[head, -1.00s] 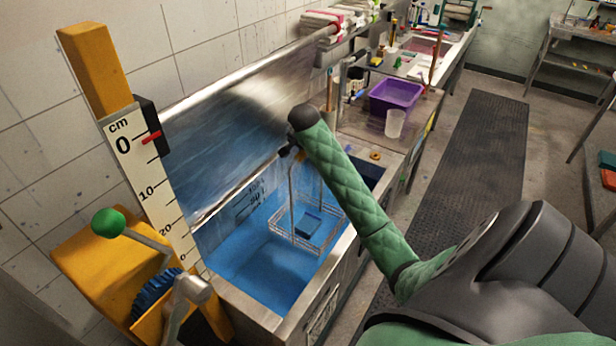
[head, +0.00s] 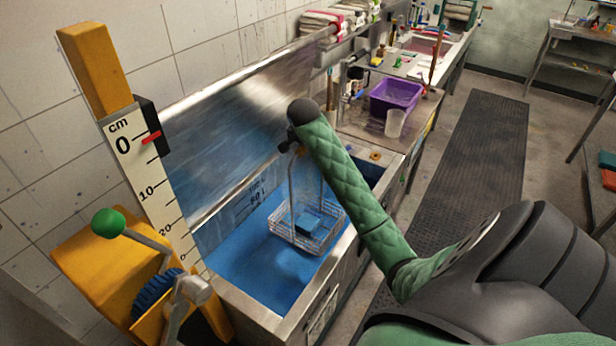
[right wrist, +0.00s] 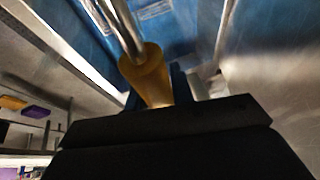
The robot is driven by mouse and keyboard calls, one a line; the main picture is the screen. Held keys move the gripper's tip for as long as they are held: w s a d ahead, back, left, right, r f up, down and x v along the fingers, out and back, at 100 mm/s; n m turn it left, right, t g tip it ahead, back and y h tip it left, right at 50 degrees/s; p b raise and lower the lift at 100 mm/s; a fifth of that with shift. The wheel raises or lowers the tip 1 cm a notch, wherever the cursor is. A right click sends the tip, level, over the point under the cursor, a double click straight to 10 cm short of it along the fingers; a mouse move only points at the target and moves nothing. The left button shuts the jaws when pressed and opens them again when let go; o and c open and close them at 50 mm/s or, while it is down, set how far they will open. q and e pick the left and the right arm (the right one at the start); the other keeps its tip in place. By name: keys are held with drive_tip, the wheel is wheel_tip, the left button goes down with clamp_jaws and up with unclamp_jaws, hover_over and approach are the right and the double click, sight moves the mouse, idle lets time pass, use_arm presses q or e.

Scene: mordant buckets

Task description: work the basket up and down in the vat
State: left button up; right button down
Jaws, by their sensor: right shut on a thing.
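The vat (head: 299,316) is a steel trough with blue liquid inside. The wire basket (head: 341,213), with a blue block (head: 309,222) in it, hangs at the liquid; how deep its bottom sits is unclear. Its thin metal handle rises to my right gripper (head: 291,147), which is small and partly hidden behind my green arm. In the right wrist view the gripper is shut on the handle's amber grip (right wrist: 148,75), with a metal rod running from it over the blue. My left gripper is not in view.
A yellow post with a white cm scale (head: 139,170) and a green-knobbed crank (head: 108,222) stands at the vat's near left. A steel splashback (head: 235,125) lines the wall side. A purple tub (head: 395,97) and clear cup (head: 395,124) stand beyond the vat.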

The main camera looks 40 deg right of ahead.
wheel_tip(320, 180, up, 19)
idle(2.1)
idle(2.8)
